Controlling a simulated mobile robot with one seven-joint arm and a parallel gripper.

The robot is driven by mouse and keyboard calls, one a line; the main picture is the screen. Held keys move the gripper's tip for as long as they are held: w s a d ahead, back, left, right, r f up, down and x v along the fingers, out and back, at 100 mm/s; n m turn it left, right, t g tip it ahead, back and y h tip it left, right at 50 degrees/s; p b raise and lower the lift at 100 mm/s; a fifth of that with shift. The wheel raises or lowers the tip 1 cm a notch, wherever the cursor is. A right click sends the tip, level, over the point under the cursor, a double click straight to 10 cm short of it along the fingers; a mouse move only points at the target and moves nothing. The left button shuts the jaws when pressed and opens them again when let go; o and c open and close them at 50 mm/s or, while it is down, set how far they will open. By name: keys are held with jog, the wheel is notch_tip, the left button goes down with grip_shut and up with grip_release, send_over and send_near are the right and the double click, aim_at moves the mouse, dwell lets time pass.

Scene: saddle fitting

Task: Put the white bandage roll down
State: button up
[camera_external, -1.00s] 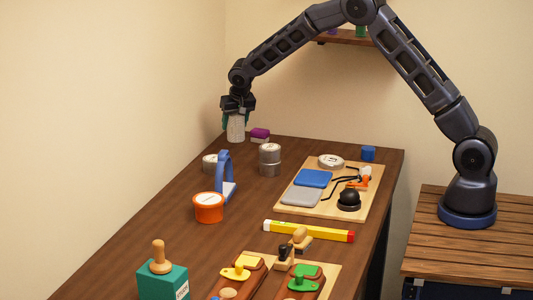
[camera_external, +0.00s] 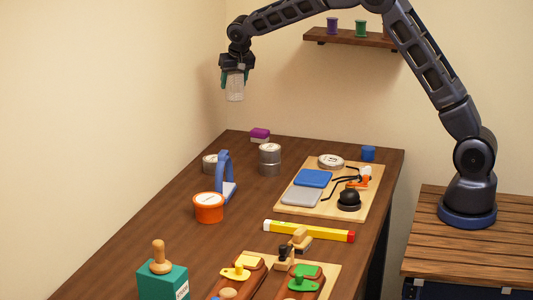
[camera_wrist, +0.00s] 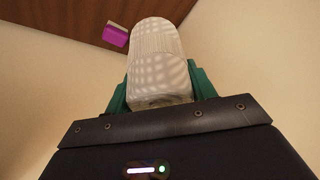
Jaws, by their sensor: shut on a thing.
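The white bandage roll (camera_external: 235,88) hangs upright below my gripper (camera_external: 234,76), well above the far left end of the table (camera_external: 160,190). In the wrist view the bandage roll (camera_wrist: 157,58) sits between the green fingers of my gripper (camera_wrist: 160,88), which are shut on it. Its free end points away from the palm and touches nothing that I can see. Part of its near end is hidden by the fingers and the palm.
A purple and white block (camera_external: 260,135) lies at the table's far edge. Grey tins (camera_external: 269,160), a blue stand (camera_external: 224,178) and an orange tub (camera_external: 208,208) stand nearer. A wooden board (camera_external: 300,212) holds several items. A wall shelf (camera_external: 350,38) is to the right.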

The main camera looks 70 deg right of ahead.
jog(key=s+a+m, duration=0.1)
jog(key=s+a, duration=0.4)
jog(key=a, duration=0.8)
jog(key=s+a, duration=0.5)
jog(key=a, duration=0.7)
jog(key=s+a+m, duration=0.1)
jog(key=s+a, duration=0.4)
jog(key=a, duration=0.8)
jog(key=s+a+m, duration=0.1)
jog(key=s+a, duration=0.5)
jog(key=s, duration=0.5)
jog(key=s+a+g, duration=0.1)
jog(key=s+a, duration=0.5)
jog(key=s, duration=0.5)
jog(key=s+a+m, duration=0.1)
jog(key=s+a, duration=0.6)
jog(key=s, duration=0.4)
jog(key=shift+h, duration=0.4)
jog(key=f, duration=1.9)
jog(key=shift+w+d+f, duration=0.2)
jog(key=shift+f, duration=0.15)
jog(key=shift+f, duration=0.15)
jog(key=o, duration=1)
